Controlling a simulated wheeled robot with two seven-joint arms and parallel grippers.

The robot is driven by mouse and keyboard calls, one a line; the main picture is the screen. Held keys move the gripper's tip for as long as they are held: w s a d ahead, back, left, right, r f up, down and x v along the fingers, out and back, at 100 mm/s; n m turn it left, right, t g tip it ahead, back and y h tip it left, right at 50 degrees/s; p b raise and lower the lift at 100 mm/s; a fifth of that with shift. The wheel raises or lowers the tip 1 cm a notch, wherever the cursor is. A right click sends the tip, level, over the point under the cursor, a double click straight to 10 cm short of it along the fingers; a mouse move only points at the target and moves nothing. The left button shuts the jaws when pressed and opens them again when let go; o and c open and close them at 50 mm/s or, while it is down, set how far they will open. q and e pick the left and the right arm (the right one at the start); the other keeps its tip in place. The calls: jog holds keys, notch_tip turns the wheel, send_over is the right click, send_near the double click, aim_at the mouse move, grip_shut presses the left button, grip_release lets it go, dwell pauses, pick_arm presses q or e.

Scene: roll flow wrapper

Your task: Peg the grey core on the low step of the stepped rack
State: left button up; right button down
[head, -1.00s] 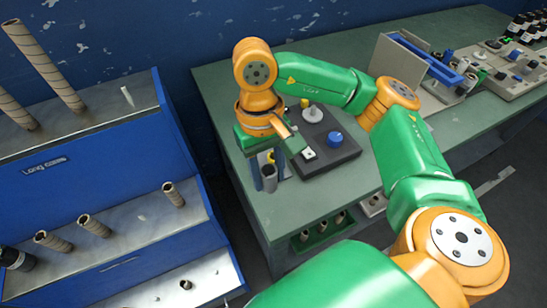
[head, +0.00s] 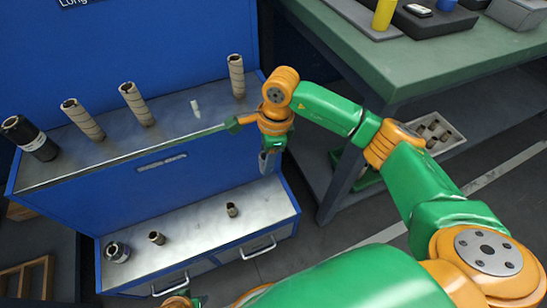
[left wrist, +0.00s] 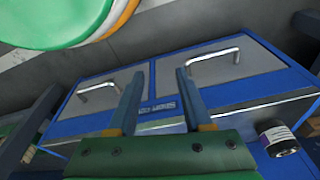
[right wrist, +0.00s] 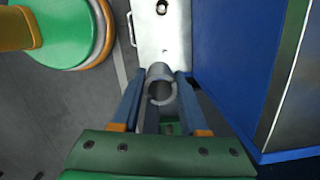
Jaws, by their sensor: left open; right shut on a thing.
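The grey core (right wrist: 161,72), a short open tube, is held between the fingers of my right gripper (head: 268,160). The gripper is shut on it, in front of the right end of the stepped rack (head: 200,165) and above the low step (head: 195,220). The core's open end shows in the right wrist view. My left gripper (left wrist: 155,100) is open and empty, facing the drawer fronts; only a bit shows in the head view.
The step above holds tall brown cores (head: 137,103), a black labelled core (head: 30,137) and a small white peg (head: 195,108). The green bench (head: 400,65) stands right of the rack. A grey bin (head: 436,130) of cores sits below it. Floor between them is open.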

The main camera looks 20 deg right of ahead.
pick_arm(q)
notch_tip(320, 180, down, 4)
jog(key=w+b, duration=0.2)
jog(key=b, duration=0.5)
pick_arm(e)
jog(key=f+m, duration=0.2)
jog(key=f, duration=0.3)
jog(key=w+f+m+b, duration=0.1)
jog(key=f+m, duration=0.1)
jog(key=f, duration=0.4)
jog(key=w+f+m+b, duration=0.1)
jog(key=f+m, duration=0.1)
jog(key=f, duration=0.3)
jog(key=shift+d+f+m+t, duration=0.15)
jog(key=shift+f+m+t, duration=0.2)
jog(key=shift+m+t, duration=0.05)
notch_tip(320, 180, down, 2)
jog(key=shift+b, duration=0.95)
pick_arm(q)
jog(key=w+d+r+t+h, duration=0.1)
jog(key=w+d+r+t, duration=0.1)
jog(key=w+r+t, duration=0.4)
jog(key=shift+w+d+r, duration=0.2)
jog(key=shift+w+r, duration=0.75)
jog(key=shift+r, duration=1.7)
pick_arm(e)
jog(key=shift+f, duration=0.1)
